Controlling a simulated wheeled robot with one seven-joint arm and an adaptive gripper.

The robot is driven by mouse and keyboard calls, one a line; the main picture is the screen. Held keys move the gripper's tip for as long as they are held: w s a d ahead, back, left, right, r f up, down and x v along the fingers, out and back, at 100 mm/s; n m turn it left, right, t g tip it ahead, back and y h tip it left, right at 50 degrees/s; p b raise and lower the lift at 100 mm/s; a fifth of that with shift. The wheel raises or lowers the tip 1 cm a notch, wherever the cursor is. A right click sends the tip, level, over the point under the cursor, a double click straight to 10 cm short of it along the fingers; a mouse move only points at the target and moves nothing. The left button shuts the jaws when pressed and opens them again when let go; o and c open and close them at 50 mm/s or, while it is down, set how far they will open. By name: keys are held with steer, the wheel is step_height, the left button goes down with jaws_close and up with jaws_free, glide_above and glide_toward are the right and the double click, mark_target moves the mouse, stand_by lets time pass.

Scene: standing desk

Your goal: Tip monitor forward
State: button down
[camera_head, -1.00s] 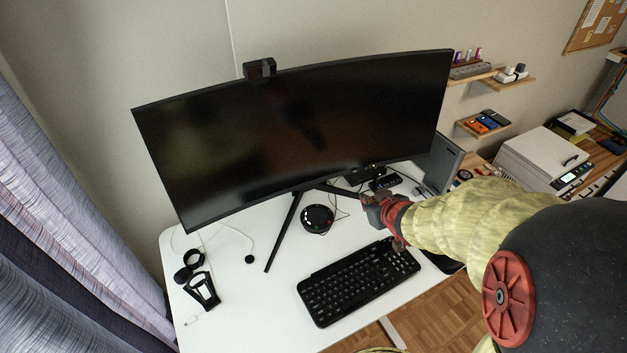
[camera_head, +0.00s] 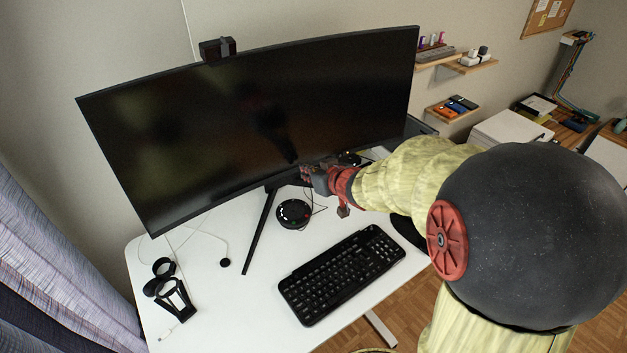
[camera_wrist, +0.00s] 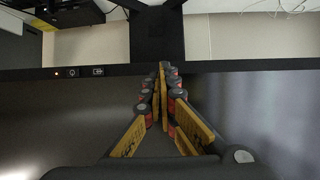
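The wide black curved monitor (camera_head: 250,120) stands on the white desk on a thin splayed black stand (camera_head: 258,232). Its screen is dark. My gripper (camera_head: 308,174) is at the monitor's lower edge, right of its middle, with its fingers pointing at it. In the wrist view, the monitor's lower bezel (camera_wrist: 235,65) crosses the picture, with small button icons left of the fingers. My gripper's fingertips (camera_wrist: 164,70) come together over this bezel, shut with nothing between them. Whether they touch the monitor I cannot tell.
A black keyboard (camera_head: 341,273) lies on the white desk (camera_head: 215,290) below my arm. A round black device (camera_head: 294,213) with a cable sits beside the stand leg. A webcam (camera_head: 217,49) is on the monitor's top edge. Black items (camera_head: 172,295) lie at the desk's left.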

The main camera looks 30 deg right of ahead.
steer(key=shift+w+d, duration=0.1)
steer(key=shift+w, duration=0.1)
steer(key=shift+w+f, duration=0.1)
steer(key=shift+f, duration=0.1)
steer(key=shift+b+x, duration=0.45)
steer(key=shift+x, duration=0.35)
steer(key=shift+w+f, duration=0.15)
steer(key=shift+w, duration=0.1)
steer(key=shift+p+v, duration=1.2)
steer(key=shift+p, duration=0.05)
steer(key=shift+w, duration=0.1)
stand_by(0.4)
